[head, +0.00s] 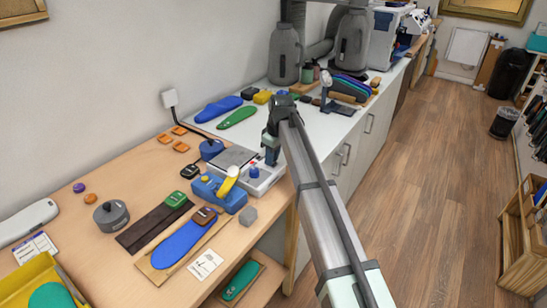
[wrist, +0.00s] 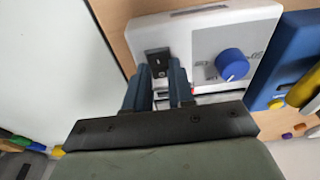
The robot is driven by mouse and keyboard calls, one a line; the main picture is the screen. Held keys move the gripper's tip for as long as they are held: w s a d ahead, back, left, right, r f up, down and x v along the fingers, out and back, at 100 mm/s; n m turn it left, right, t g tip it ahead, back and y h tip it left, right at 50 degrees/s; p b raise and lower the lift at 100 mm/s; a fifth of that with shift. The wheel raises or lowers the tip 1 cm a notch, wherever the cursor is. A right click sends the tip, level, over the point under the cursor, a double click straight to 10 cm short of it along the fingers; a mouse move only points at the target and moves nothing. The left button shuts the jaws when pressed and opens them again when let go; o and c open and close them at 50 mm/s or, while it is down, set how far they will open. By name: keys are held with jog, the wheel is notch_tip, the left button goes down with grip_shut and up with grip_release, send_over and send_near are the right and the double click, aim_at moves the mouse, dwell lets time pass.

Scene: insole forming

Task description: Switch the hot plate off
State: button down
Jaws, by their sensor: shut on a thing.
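The hot plate (head: 262,182) is a white box with a grey top plate (head: 232,158), standing near the far end of the wooden bench. Its front panel (wrist: 210,35) fills the middle of the wrist view, with a round blue knob (wrist: 232,64) bearing a white mark. Left of the knob is a small black switch (wrist: 157,56). My gripper (wrist: 158,72) has its fingers on either side of this switch, shut on it. In the head view my gripper (head: 271,152) is at the panel's far side, left uncovered knob (head: 254,170) nearer me. The fingertips partly hide the switch.
A blue device (head: 222,192) with a yellow handle (head: 229,181) stands close beside the hot plate. A black cord (head: 183,124) runs to a wall plug.

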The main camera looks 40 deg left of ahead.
dwell(0.3)
jog(key=c, duration=1)
grip_release()
jog(key=shift+o, duration=0.2)
notch_tip(320, 180, up, 14)
jog(key=d, duration=0.1)
jog(key=shift+d+f, duration=0.15)
jog(key=shift+d, duration=0.2)
